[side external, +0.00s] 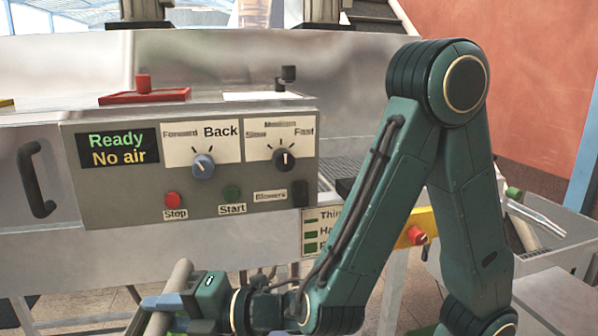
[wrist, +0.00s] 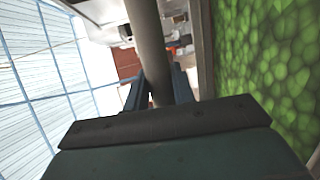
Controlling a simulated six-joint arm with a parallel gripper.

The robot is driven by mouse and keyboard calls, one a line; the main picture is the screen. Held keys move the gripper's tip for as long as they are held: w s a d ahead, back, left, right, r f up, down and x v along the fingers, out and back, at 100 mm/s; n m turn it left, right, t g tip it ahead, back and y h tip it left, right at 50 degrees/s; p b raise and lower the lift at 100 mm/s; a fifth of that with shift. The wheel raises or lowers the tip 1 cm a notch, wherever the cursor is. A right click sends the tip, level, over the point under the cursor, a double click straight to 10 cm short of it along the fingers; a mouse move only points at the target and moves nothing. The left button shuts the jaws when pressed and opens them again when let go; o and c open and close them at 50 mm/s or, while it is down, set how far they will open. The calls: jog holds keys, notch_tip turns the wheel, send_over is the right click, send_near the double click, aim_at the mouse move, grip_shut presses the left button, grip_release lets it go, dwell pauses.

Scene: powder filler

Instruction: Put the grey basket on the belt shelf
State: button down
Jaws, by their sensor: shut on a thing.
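My gripper (side external: 163,306) is low at the left of the side external view, below the control panel, and its blue fingers close around a grey round bar (side external: 178,280). In the wrist view, my gripper (wrist: 158,82) has this grey bar (wrist: 148,45) between its two fingers. The bar runs out of the picture at the top. I cannot tell whether the bar is part of the grey basket. No whole basket shows in either view. I cannot clearly make out the belt shelf; a grey grated surface (side external: 345,150) shows behind the panel's right end.
The machine's control panel (side external: 190,165) with knobs, buttons and a "Ready / No air" display stands above my gripper. A black handle (side external: 36,180) sticks out at its left. A yellow box with a red button (side external: 417,234) is partly behind my arm. Green patterned material (wrist: 265,70) fills the wrist view's right side.

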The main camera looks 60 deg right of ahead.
jog(key=w+d+f+m+h, duration=0.1)
jog(key=d+f+m+h, duration=0.1)
jog(key=d+m+h, duration=0.3)
jog(key=w+d+f+m+g+h, duration=0.1)
jog(key=w+d+f+m+h, duration=0.1)
jog(key=d+m+h, duration=0.4)
jog(key=shift+w+d+f+g+h, duration=0.2)
jog(key=shift+w+d+g+h, duration=0.1)
jog(key=shift+d+h, duration=2.2)
jog(key=shift+d+y, duration=0.45)
jog(key=shift+y, duration=0.05)
jog(key=shift+f, duration=2.2)
jog(key=shift+f, duration=1.9)
